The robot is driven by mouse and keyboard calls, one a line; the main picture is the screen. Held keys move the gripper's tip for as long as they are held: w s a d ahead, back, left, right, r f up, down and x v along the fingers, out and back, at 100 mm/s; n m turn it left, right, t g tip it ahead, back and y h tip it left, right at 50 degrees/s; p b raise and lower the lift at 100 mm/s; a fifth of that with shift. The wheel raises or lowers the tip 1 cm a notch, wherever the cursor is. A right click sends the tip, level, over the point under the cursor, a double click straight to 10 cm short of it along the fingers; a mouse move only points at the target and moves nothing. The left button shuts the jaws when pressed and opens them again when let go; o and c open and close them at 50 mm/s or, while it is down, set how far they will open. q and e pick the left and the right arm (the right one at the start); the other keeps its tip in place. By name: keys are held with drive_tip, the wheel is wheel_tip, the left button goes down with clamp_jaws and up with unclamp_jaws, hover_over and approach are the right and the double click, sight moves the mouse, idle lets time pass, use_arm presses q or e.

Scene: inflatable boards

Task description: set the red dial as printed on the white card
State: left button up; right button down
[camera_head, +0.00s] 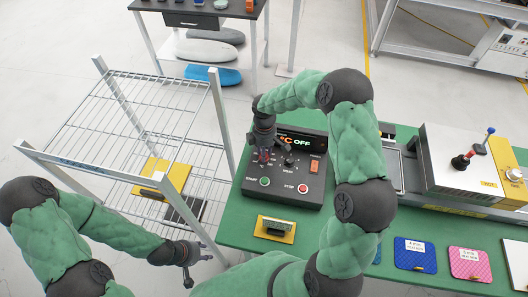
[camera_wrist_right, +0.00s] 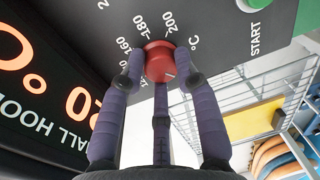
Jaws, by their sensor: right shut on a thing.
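The red dial (camera_wrist_right: 159,62) sits on the dark control panel (camera_head: 312,185), with printed marks 160, 180 and 200 and a °C sign beside it in the right wrist view. My right gripper (camera_wrist_right: 160,75) is shut on the dial, its fingers at either side. In the head view the right gripper (camera_head: 264,153) covers most of the dial, left of a small black knob (camera_head: 289,161). Where the dial points is not clear. My left gripper (camera_head: 195,264) is open and empty, left of the green table. A white sheet (camera_head: 515,258) at the right edge may be the card; I see no print.
A wire rack (camera_head: 130,100) stands left.

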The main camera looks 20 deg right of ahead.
drive_tip(key=m+b, duration=0.1)
drive_tip(key=m, duration=0.6)
drive_tip(key=shift+s+d+y, duration=0.1)
drive_tip(key=shift+y, duration=0.2)
drive_tip(key=m+b, duration=0.1)
drive_tip(key=m, duration=0.2)
drive_tip(key=shift+m+t, duration=0.3)
drive_tip(key=m+b, duration=0.1)
drive_tip(key=m, duration=0.2)
drive_tip(key=shift+s+f+m, duration=0.1)
drive_tip(key=shift+m, duration=0.2)
drive_tip(key=m+b, duration=0.3)
drive_tip(key=m, duration=0.3)
drive_tip(key=shift+t, duration=0.4)
drive_tip(key=m+b, duration=0.1)
drive_tip(key=m, duration=0.2)
drive_tip(key=shift+m+b, duration=0.35)
drive_tip(key=shift+m, duration=0.05)
drive_tip(key=shift+s+m+h+b, duration=0.1)
drive_tip(key=shift+m+h+b, duration=0.5)
drive_tip(key=shift+m, duration=1.1)
